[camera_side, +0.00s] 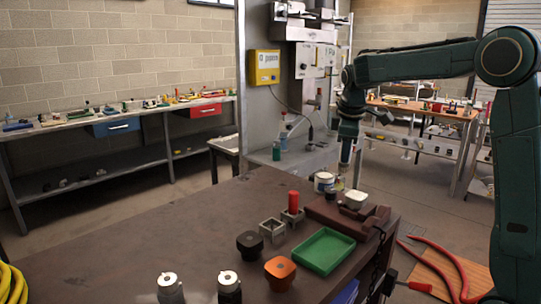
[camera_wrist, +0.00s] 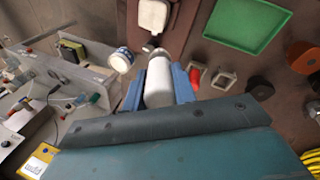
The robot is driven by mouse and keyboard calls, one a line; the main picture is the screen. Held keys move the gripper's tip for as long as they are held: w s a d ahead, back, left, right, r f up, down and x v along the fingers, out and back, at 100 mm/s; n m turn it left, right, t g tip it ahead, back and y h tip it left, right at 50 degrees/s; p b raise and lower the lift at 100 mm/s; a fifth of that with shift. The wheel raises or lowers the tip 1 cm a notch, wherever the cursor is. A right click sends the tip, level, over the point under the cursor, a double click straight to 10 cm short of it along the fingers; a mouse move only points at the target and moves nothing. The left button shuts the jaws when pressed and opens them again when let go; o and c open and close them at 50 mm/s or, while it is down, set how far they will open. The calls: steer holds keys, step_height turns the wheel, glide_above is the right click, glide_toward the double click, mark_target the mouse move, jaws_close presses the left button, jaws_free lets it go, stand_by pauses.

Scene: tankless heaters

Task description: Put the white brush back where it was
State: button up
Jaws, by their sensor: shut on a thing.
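My gripper (camera_side: 345,160) is above the far end of the brown table in the side view. In the wrist view its blue fingers (camera_wrist: 160,88) are shut on the white brush (camera_wrist: 159,80), a pale, rounded, cylinder-like piece between them. The brush's far end points toward the brown block, and its lower part is hidden behind the gripper body. In the side view the brush is too small to make out clearly. A white and blue round pot (camera_side: 323,182) stands close by; it also shows left of the brush in the wrist view (camera_wrist: 121,60).
A white dish (camera_side: 356,199) sits on a brown block (camera_side: 335,215). Nearby are a green tray (camera_side: 323,251), a red cylinder (camera_side: 293,202) in a grey holder, an empty grey holder (camera_side: 272,231), a black knob (camera_side: 250,243) and an orange knob (camera_side: 280,271).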

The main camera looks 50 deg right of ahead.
steer(key=w+a+r+n+g+y, duration=0.1)
steer(key=w+a+n, duration=0.2)
steer(key=w+a, duration=0.2)
steer(key=w+a+r+n+g+y, duration=0.1)
steer(key=w+a+r+n+y, duration=0.1)
steer(key=w+a, duration=0.4)
steer(key=shift+w+a+n, duration=0.3)
steer(key=shift+a+n, duration=0.6)
steer(key=shift+a, duration=1.7)
steer(key=shift+f, duration=0.1)
step_height(320, 180, down, 16)
steer(key=shift+r, duration=0.25)
steer(key=shift+f, duration=2.15)
steer(key=shift+f, duration=0.15)
